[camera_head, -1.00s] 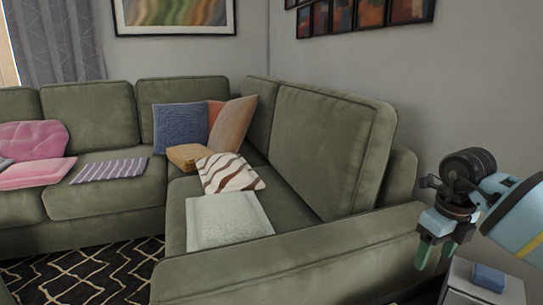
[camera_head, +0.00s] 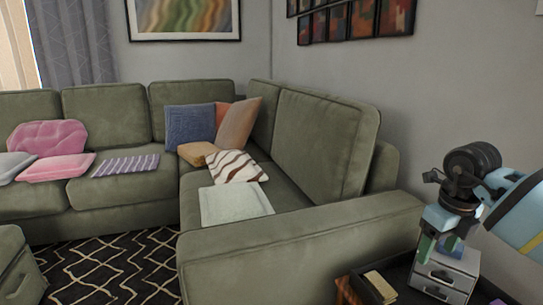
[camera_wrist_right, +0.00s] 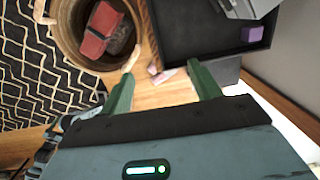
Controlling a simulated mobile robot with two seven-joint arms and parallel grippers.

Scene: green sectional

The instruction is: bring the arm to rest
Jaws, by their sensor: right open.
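My right gripper (camera_head: 439,246) hangs at the right of the head view with its green fingers pointing down. It is open. The fingers overlap the top of a small white drawer unit (camera_head: 440,280) in the picture. In the right wrist view the two fingers (camera_wrist_right: 162,73) are spread apart with nothing held. A wooden surface (camera_wrist_right: 165,95) shows between and beyond them, with a small pale object (camera_wrist_right: 161,74) lying on it. My left gripper is not in view.
A green sectional sofa (camera_head: 300,235) with cushions fills the middle. In the right wrist view, a round basket (camera_wrist_right: 68,25) holds a red item (camera_wrist_right: 100,30), and a black tray (camera_wrist_right: 195,40) holds a purple cube (camera_wrist_right: 252,34). A patterned rug (camera_head: 100,265) covers the floor.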

